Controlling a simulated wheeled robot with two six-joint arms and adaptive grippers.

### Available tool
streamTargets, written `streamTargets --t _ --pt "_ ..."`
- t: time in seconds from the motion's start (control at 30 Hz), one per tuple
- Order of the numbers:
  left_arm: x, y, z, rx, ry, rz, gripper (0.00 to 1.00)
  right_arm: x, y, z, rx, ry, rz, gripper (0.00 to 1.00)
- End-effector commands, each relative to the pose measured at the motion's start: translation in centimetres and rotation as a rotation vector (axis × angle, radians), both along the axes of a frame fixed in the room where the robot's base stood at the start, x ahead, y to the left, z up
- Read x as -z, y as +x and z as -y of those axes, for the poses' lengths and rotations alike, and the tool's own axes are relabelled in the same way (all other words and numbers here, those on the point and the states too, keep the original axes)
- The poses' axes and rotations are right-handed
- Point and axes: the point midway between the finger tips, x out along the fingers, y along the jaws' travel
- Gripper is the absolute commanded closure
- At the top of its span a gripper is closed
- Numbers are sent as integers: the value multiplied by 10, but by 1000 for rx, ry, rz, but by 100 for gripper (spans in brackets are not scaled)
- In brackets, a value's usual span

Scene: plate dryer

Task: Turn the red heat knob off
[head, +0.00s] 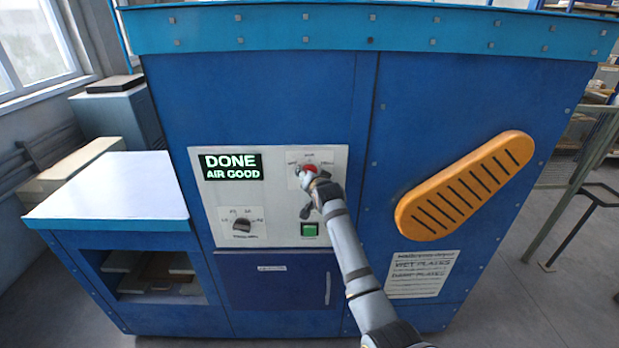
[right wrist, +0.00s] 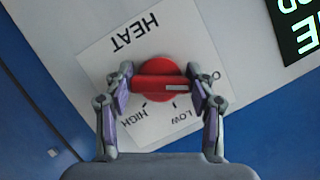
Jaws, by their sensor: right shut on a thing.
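The red heat knob (right wrist: 160,82) sits on a white plate marked HEAT, HIGH and LOW, with one more label partly hidden behind a finger. Its raised bar lies level across the right wrist view, with its white mark on the right half. My right gripper (right wrist: 161,86) is shut on this bar, one finger at each end. In the head view the knob (head: 309,169) shows at the upper right of the pale control panel (head: 275,165), partly covered by my right gripper (head: 313,178). My left gripper is not in view.
A lit display (head: 231,167) reads DONE, AIR GOOD. A dark dial (head: 242,225) sits at the panel's lower left, and a green button (head: 309,230) below the red knob. An orange slotted cover (head: 466,185) juts out on the right. A white-topped side table (head: 112,187) stands left.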

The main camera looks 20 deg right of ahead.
Motion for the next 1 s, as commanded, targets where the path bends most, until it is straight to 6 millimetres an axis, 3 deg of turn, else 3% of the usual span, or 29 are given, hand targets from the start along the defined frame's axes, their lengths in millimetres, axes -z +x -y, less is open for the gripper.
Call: streamTargets --t 0.53,0.57,0.7,1.0 --pt "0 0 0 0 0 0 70 4 -1 0 0 -22 -15 76" --pt "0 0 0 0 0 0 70 4 -1 0 0 -22 -15 41" --pt "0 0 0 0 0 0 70 3 0 0 0 -21 -12 22" --pt "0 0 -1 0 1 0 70 1 0 0 0 -21 -9 21"
